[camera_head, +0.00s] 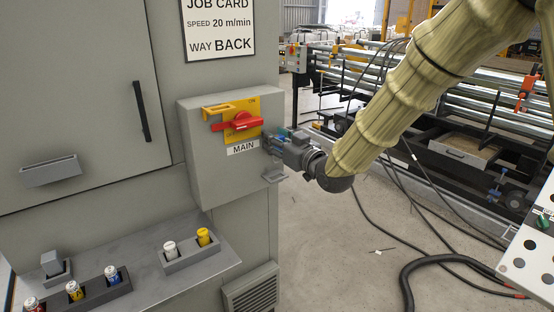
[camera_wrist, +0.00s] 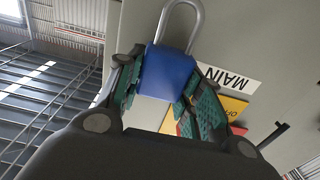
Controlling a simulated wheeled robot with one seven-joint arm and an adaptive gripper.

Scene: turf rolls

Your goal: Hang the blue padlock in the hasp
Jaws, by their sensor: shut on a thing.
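My gripper (camera_wrist: 168,95) is shut on the blue padlock (camera_wrist: 167,72), whose body sits between the green-padded fingers in the wrist view. The padlock's grey shackle (camera_wrist: 183,14) points away from my gripper, past the fingertips. In the head view my gripper (camera_head: 283,143) is at the right side of the grey MAIN switch box, and the padlock is mostly hidden there. The yellow hasp (camera_head: 230,107) sticks out at the top left of the yellow plate, above the red switch handle (camera_head: 236,124). My gripper is to the right of the hasp and apart from it.
The grey switch box (camera_head: 205,165) stands out from the cabinet (camera_head: 75,95). Below is a ledge (camera_head: 150,255) with white and yellow items (camera_head: 187,248) in a grey holder and several more in another. Cables lie on the floor.

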